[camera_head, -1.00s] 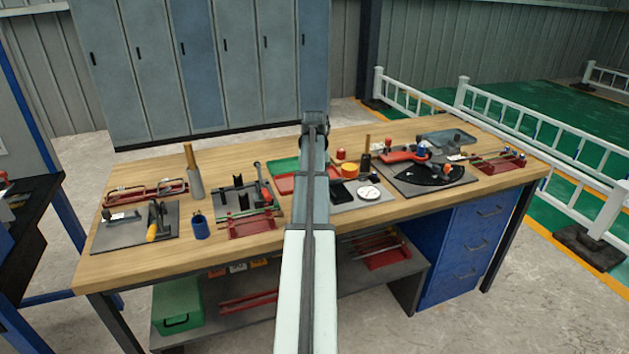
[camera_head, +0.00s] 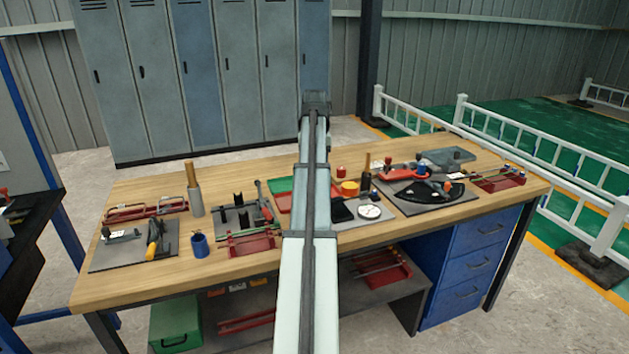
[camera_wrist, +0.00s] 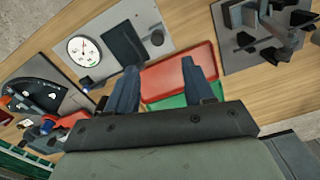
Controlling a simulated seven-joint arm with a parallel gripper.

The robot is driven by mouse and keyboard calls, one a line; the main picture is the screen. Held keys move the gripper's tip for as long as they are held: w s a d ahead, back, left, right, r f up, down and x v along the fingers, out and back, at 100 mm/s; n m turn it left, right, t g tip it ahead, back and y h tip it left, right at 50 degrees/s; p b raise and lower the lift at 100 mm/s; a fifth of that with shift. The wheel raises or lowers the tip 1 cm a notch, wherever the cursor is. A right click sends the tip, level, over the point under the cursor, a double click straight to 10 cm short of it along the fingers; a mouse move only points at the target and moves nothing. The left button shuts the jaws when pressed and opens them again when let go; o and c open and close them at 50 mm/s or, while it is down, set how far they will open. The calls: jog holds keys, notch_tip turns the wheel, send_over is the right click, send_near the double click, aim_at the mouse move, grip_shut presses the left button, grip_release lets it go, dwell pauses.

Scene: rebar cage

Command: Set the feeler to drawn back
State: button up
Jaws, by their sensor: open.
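A white round dial (camera_head: 370,212) lies on a grey plate (camera_head: 383,200) at the middle of the bench, beside a flat black block (camera_head: 342,213). I cannot tell which part is the feeler. My gripper (camera_wrist: 163,86) is open and empty, its fingers apart above the bench, over the red and green trays. In the head view my arm hides the gripper.
A red tray (camera_wrist: 180,68) and green tray (camera_wrist: 186,101) lie below my gripper. A plate with a black fan-shaped scale (camera_head: 433,192) stands to the right. A clamp fixture (camera_head: 240,212), blue cup (camera_head: 199,245) and upright wooden-handled tool (camera_head: 194,188) stand left. Bare wood shows along the front edge.

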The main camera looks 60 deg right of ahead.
jog(key=shift+r, duration=1.05)
